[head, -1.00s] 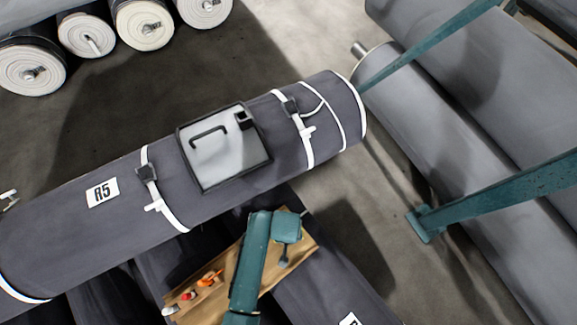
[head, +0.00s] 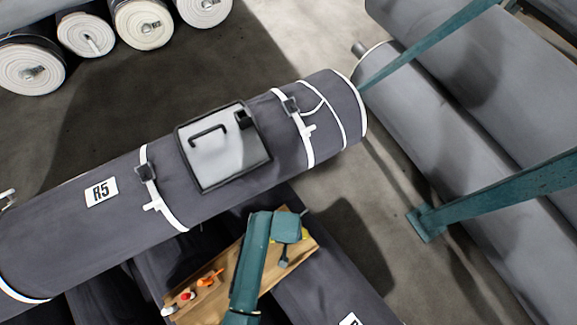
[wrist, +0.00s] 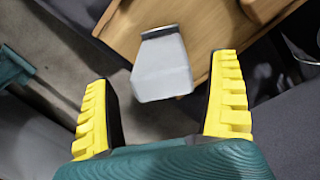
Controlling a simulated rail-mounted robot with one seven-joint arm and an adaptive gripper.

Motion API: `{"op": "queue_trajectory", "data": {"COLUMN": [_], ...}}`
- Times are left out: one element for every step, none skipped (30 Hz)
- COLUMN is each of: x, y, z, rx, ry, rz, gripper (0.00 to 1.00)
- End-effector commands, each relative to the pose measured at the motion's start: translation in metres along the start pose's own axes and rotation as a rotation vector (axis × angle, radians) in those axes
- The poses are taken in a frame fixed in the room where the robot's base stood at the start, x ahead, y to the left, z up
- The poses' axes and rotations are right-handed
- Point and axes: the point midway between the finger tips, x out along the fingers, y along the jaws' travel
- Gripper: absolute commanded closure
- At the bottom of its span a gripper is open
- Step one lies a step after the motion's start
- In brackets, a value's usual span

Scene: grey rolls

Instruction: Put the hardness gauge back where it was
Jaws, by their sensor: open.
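A grey block with a dark end strip (wrist: 162,68) lies at the edge of the wooden board in the wrist view; it may be the hardness gauge, but I cannot tell for sure. My gripper (wrist: 163,105) is open, its yellow ribbed fingers on either side of the block's near end, with gaps to both. The block is apart from the fingers. In the head view my gripper (head: 290,240) is over the right end of the wooden board (head: 222,300), and my arm hides the block there.
A large dark roll marked R5 (head: 75,220) lies across the head view, with a black-framed grey panel (head: 215,155) strapped area on top. Small orange and red items (head: 205,280) sit on the board's left. A teal rack beam (head: 500,190) and grey rolls stand right.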

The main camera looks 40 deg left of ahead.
Motion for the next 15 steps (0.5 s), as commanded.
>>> {"op": "queue_trajectory", "data": {"x": [-0.016, -0.024, -0.035, -0.043, -0.051, -0.062, -0.069, -0.076, -0.085, -0.091, -0.097, -0.102, -0.106, -0.109, -0.112], "y": [0.000, 0.000, 0.000, 0.000, 0.000, 0.000, 0.000, 0.000, 0.000, 0.000, 0.000, 0.000, 0.000, 0.000, 0.000], "z": [-0.001, -0.001, -0.001, -0.001, -0.001, -0.001, -0.001, -0.001, -0.001, -0.001, -0.001, -0.001, -0.001, 0.000, -0.001], "rx": [0.000, 0.000, 0.000, 0.000, 0.000, 0.000, 0.000, 0.000, 0.000, 0.000, 0.000, 0.000, 0.000, 0.000, 0.000], "ry": [0.004, 0.004, 0.005, 0.005, 0.004, 0.005, 0.004, 0.005, 0.003, 0.004, 0.005, 0.003, 0.002, 0.002, 0.002], "rz": [0.001, 0.001, 0.002, 0.002, 0.001, 0.002, 0.001, 0.002, 0.001, 0.001, 0.001, 0.001, 0.001, 0.001, 0.001], "gripper": [0.09, 0.09, 0.09, 0.09, 0.09, 0.09, 0.09, 0.09, 0.09, 0.09, 0.09, 0.09, 0.09, 0.09, 0.09]}}
